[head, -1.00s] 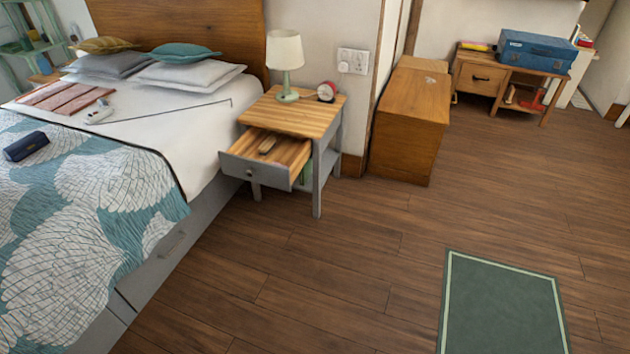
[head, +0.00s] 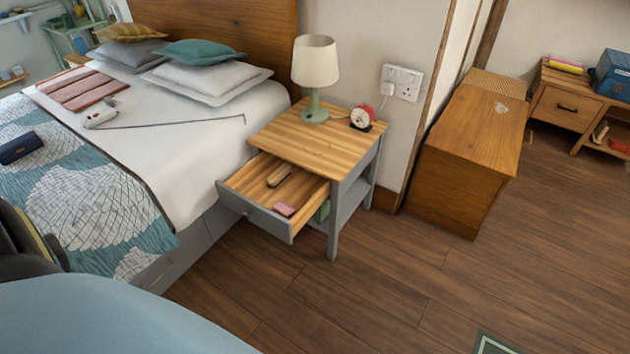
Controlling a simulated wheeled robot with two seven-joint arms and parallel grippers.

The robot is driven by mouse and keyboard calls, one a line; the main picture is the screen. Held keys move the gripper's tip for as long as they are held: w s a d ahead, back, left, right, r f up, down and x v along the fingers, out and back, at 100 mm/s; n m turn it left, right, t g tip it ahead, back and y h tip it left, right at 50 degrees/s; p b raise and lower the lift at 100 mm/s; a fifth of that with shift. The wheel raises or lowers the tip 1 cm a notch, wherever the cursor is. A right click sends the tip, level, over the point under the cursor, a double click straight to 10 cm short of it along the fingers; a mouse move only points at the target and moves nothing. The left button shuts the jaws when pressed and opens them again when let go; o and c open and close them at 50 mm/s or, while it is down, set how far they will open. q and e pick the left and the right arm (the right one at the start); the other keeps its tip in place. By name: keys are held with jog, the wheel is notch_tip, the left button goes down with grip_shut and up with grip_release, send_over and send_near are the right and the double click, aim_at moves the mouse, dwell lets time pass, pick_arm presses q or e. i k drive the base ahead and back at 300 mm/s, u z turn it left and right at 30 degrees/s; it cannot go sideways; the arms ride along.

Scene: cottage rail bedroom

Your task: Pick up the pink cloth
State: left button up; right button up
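A small pink item (head: 284,209), which looks like the folded pink cloth, lies in the front right part of the open nightstand drawer (head: 256,213). A narrow brown object (head: 279,176) lies behind it in the same drawer. The drawer is pulled out from the nightstand (head: 322,150) beside the bed. Neither of my grippers shows in the head view. A dark form at the left edge and a large pale blue form at the bottom left, probably parts of my own arm, cover some of the bed and floor.
A lamp (head: 316,65) and a red alarm clock (head: 362,117) stand on the nightstand. The bed (head: 190,140) is close on its left and carries pillows, a reddish folded piece (head: 82,90) and a long thin dark stick (head: 185,124). A wooden chest (head: 465,150) stands right.

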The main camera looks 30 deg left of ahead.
aim_at(282, 207)
jog(key=u, duration=0.6)
jog(key=i, duration=1.2)
jog(key=u, duration=1.5)
jog(key=i, duration=0.35)
jog(key=u, duration=0.2)
